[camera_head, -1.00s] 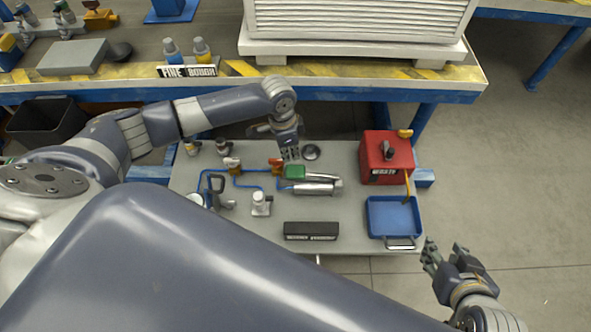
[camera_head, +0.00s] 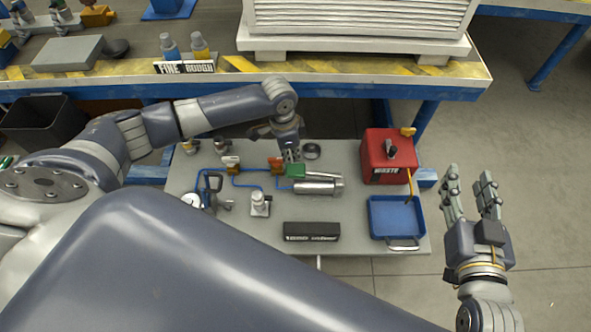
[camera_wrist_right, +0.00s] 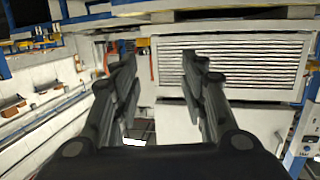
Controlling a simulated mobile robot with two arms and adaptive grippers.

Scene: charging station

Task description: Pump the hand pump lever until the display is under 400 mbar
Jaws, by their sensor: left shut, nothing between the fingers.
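The hand pump (camera_head: 316,188) is a silver cylinder lying on the grey cart top in the head view. Its lever ends in a green grip (camera_head: 296,171) at the left, just above the cylinder. My left gripper (camera_head: 291,156) points down right behind the green grip, shut and empty; whether it touches the grip I cannot tell. A dark box (camera_head: 312,231) with small pale lettering lies in front of the pump; I see no readable pressure value. My right gripper (camera_head: 471,190) is open and empty, right of the cart, fingers pointing away; its fingers also show apart in the wrist view (camera_wrist_right: 160,95).
A red waste container (camera_head: 388,158) and a blue tray (camera_head: 391,218) stand on the cart's right side. A workbench (camera_head: 110,83) stands behind. The floor at right is clear.

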